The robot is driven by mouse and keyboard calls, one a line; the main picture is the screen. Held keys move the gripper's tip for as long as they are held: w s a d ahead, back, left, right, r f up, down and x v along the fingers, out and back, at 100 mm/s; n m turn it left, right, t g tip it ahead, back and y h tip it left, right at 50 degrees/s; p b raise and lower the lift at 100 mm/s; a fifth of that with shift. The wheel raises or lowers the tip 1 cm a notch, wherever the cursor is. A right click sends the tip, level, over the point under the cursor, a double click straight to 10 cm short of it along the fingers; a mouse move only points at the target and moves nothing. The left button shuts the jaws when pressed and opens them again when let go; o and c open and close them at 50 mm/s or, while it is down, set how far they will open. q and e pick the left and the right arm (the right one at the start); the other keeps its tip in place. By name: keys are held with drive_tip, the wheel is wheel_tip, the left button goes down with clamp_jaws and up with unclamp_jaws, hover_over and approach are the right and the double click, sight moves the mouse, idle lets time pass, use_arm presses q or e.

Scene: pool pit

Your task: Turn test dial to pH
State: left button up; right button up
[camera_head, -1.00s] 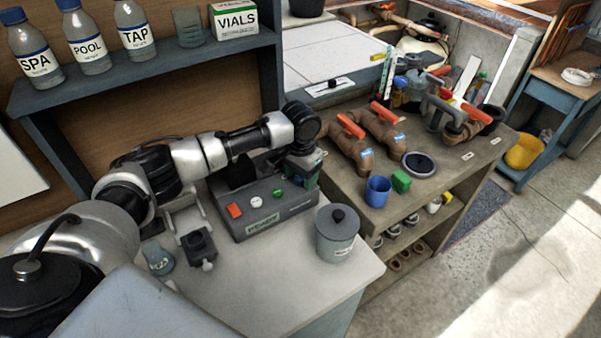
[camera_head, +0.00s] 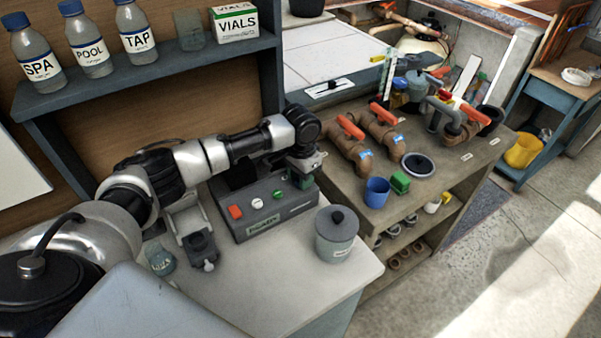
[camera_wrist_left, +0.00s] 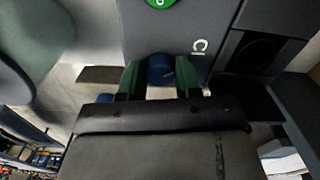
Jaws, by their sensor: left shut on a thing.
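The grey tester (camera_head: 275,214) sits on the white bench top, with a red button, a white button, a green button and a lit green display on its front. My left gripper (camera_head: 303,178) is at the tester's right end, pointing down. In the left wrist view, its two green fingers (camera_wrist_left: 160,80) are shut on a dark blue knob, the test dial (camera_wrist_left: 160,68), one on either side. A white mark (camera_wrist_left: 199,46) shows on the grey panel beside the dial. The pH mark cannot be made out. My right gripper is not in view.
A grey lidded pot (camera_head: 336,236) stands just right of the tester. A dark holder (camera_head: 200,246) and a small flask (camera_head: 161,262) stand to its left. A shelf (camera_head: 150,76) with bottles and a vials box (camera_head: 235,22) is above. Pipe valves (camera_head: 352,148) stand on the side bench.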

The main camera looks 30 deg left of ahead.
use_arm(q)
drive_tip(key=m+p, duration=0.2)
drive_tip(key=shift+r+m, duration=0.25)
drive_tip(key=shift+m, duration=0.05)
drive_tip(key=m+p, duration=0.1)
drive_tip(key=m, duration=0.2)
drive_tip(key=shift+m+p, duration=0.3)
drive_tip(key=shift+p, duration=0.1)
drive_tip(key=m+p, duration=0.1)
drive_tip(key=m, duration=0.3)
drive_tip(key=shift+w+f+m, duration=0.1)
drive_tip(key=shift+m, duration=2)
drive_tip(key=o, duration=0.9)
wheel_tip(320, 180, up, 11)
drive_tip(key=shift+f+b, duration=0.15)
drive_tip(key=shift+b, duration=0.95)
drive_tip(key=shift+f, duration=0.1)
